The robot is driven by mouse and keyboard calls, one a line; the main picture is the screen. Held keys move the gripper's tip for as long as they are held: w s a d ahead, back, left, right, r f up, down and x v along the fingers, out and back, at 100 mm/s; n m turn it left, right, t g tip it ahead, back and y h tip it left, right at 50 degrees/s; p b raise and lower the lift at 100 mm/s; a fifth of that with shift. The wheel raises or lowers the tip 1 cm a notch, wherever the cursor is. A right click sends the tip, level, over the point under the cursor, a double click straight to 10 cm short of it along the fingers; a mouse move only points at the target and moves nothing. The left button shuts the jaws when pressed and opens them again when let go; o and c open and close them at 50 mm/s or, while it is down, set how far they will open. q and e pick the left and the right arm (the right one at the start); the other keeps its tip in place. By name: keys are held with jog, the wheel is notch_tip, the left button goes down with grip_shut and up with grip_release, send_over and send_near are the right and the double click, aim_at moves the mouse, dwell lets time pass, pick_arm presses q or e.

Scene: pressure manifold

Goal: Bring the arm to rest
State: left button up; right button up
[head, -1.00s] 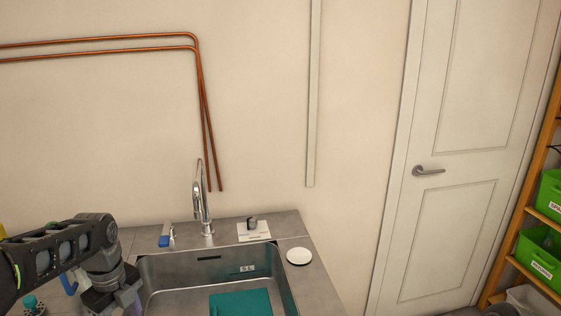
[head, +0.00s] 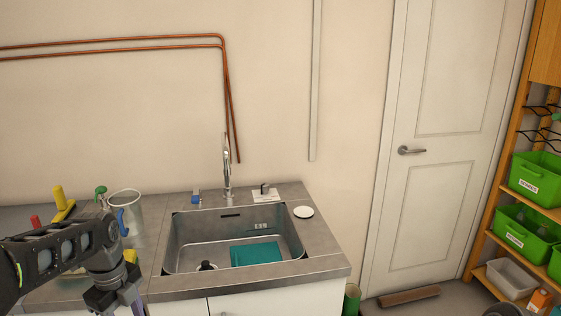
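My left arm comes in from the left, over the worktop left of the sink. My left gripper (head: 116,299) points down at the bottom edge of the head view. Its fingertips are not clearly visible, so I cannot tell whether it is open or shut. A purple-blue patch shows beside it, and I cannot tell whether it is held. My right gripper is not in view.
A sink (head: 185,240) with a teal mat (head: 256,253) is set in the grey worktop (head: 330,265). A metal jug (head: 127,205), a green-topped bottle (head: 101,193) and yellow and red items stand left. A plank (head: 408,296) lies on the floor.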

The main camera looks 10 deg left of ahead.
pick_arm(q)
jog(key=w+d+f+n+t, duration=0.45)
jog(key=w+f+n, duration=0.25)
jog(key=w+n, duration=0.25)
jog(key=s+d+f+n+h+b, duration=0.1)
jog(key=d+f+n+b, duration=0.1)
jog(key=d+f+n, duration=0.35)
jog(key=s+d+f+n+h+b, duration=0.25)
jog(key=d+f, duration=0.45)
jog(key=f, duration=0.4)
jog(key=s+d+f+n+g+b, duration=0.2)
jog(key=s+d+f, duration=0.5)
jog(key=s+f, duration=0.3)
jog(key=s+d+f+n+g+b, duration=0.2)
jog(key=s+d+f+n+b, duration=0.1)
jog(key=s+d+f, duration=0.4)
jog(key=s+f, duration=0.3)
jog(key=s, duration=0.2)
jog(key=shift+s+h, duration=0.35)
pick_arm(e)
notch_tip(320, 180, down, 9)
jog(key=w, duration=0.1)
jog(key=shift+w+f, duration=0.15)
pick_arm(q)
jog(key=shift+c, duration=0.4)
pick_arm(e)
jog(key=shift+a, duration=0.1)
